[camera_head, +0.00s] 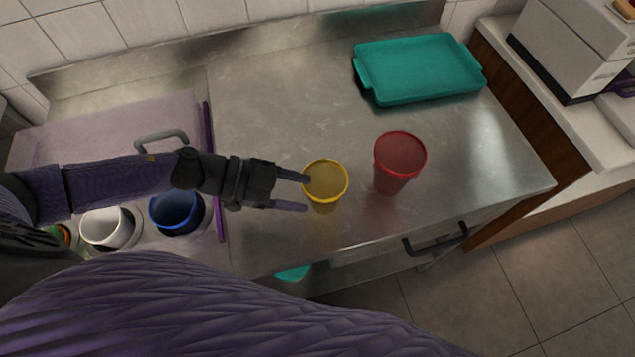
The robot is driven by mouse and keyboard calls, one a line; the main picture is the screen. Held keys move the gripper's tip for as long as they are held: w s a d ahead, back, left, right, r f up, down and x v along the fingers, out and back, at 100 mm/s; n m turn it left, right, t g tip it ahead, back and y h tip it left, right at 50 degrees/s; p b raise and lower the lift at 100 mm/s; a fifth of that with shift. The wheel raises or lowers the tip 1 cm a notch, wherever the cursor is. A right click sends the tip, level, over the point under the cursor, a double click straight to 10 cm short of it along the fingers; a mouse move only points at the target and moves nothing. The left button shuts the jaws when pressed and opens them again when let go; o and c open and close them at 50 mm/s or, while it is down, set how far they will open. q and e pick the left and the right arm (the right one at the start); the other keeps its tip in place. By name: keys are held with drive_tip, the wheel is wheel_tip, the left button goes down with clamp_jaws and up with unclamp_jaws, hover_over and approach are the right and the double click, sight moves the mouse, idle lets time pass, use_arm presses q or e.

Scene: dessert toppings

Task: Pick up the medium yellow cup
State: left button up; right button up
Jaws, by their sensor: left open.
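The yellow cup (326,183) stands upright on the steel counter (265,120), near the front edge. My left gripper (298,192) reaches in from the left with its fingers pointing right. It is open and empty, and its fingertips are right at the cup's left side. One finger is near the rim and the other is lower in the picture. I cannot tell whether they touch the cup. My right gripper is not in view.
A taller red cup (398,163) stands just right of the yellow cup. A teal tray (420,68) lies at the back right. Blue (177,212) and white (106,229) containers sit at the left, beside a purple-edged lid. The counter behind the yellow cup is clear.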

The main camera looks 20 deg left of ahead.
sight(331, 199)
use_arm(q)
drive_tip(key=x, duration=0.5)
drive_tip(key=shift+w+f, duration=0.1)
drive_tip(key=shift+f, duration=0.15)
clamp_jaws()
